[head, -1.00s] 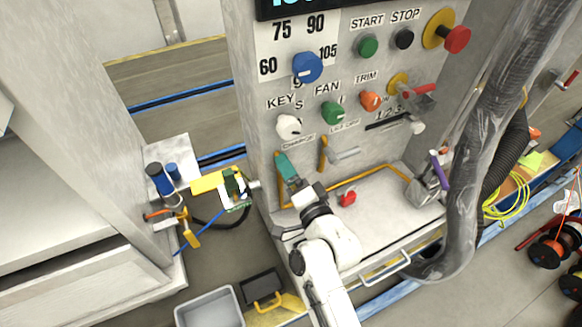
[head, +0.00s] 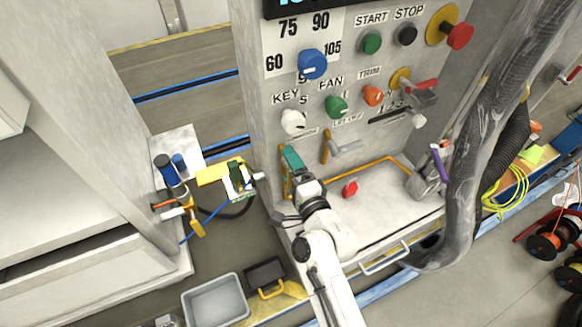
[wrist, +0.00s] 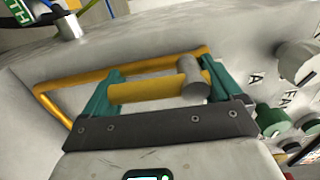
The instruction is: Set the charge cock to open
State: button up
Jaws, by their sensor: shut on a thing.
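The charge cock has a yellow bar (wrist: 150,88) and a grey round end piece (wrist: 194,78) in the wrist view. My gripper (wrist: 162,86) has one teal finger on each side of this bar and is shut on it. In the head view my gripper (head: 292,158) is at the lower left of the panel, just under the white key knob and a small label that is too blurred to read. There its fingers and wrist hide most of the cock, so its angle is hard to tell.
Below are a white ledge with a yellow rim and a red knob (head: 350,188). A thick dark hose (head: 478,150) hangs at the right. A grey bin (head: 215,300) stands on the floor.

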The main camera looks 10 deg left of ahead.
jog(key=shift+d+f, duration=0.1)
jog(key=o, duration=1.2)
jog(key=shift+b+v, duration=0.8)
jog(key=shift+v, duration=4.55)
jog(key=s+d+f+n+g+h, duration=0.3)
jog(key=s+d+f+n+g, duration=0.25)
jog(key=d, duration=0.35)
jog(key=s+d+f+n+g+h, duration=0.1)
jog(key=s+d+g+h, duration=0.1)
jog(key=s+d, duration=0.4)
jog(key=s+d+f+n+g+h, duration=0.1)
jog(key=s+d+n+g+h, duration=0.1)
jog(key=s+d, duration=0.5)
jog(key=s+d+f+n+g+h, duration=0.2)
jog(key=s+d+g+h, duration=0.1)
jog(key=s+d, duration=0.3)
jog(key=shift+s+d+f+n+g, duration=0.15)
jog(key=shift+s+g, duration=0.25)
jog(key=shift+s, duration=0.2)
jog(key=shift+s+d+r+n+g, duration=0.1)
jog(key=shift+s+g, duration=0.25)
jog(key=shift+s, duration=0.25)
